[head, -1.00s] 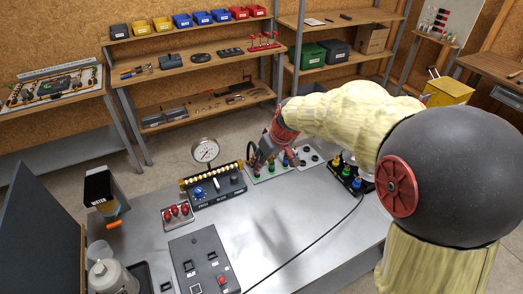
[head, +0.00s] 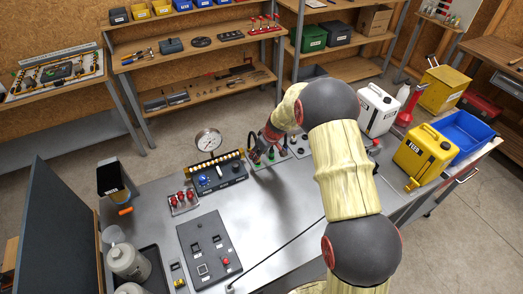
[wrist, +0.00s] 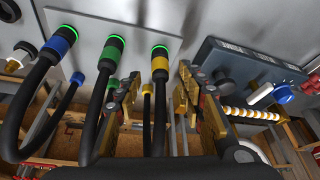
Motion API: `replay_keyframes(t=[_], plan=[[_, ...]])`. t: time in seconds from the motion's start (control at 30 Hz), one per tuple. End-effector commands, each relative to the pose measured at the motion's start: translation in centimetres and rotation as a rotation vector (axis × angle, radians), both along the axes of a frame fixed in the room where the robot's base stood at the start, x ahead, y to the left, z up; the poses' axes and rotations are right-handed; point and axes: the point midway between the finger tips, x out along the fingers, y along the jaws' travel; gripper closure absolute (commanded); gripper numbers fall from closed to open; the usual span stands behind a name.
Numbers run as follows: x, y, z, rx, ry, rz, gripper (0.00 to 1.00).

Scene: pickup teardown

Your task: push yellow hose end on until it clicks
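The yellow hose end (wrist: 160,62) sits at its port on the pale panel (wrist: 190,22) in the wrist view, with a lit green ring around its top. Its black hose runs down between my fingers. The green hose end (wrist: 109,58) and blue hose end (wrist: 60,42) stand at ports to its left, also with green rings. My gripper (wrist: 159,78) is open, one finger either side of the yellow hose, with gaps showing. In the head view the hose panel (head: 268,165) is at the bench's back, partly hidden by my wrist.
A control box with a blue knob (head: 218,178) and a pressure gauge (head: 208,140) stand left of the hose panel. Red valves (head: 184,200) sit nearer. White (head: 376,110) and yellow (head: 425,152) cans stand at right. The bench middle is clear except for a black cable.

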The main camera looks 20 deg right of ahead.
Motion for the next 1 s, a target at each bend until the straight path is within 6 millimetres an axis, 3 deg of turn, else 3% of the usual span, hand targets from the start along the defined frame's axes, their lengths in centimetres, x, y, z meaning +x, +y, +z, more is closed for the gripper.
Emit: replay_keyframes(t=[0.23,0.6,1.0], plan=[[0.9,0.5,-2.5,0.0,0.0,0.0,0.61],[1.1,0.6,-3.0,0.0,0.0,0.0,0.61],[1.1,0.6,-3.0,0.0,0.0,0.0,0.83]])
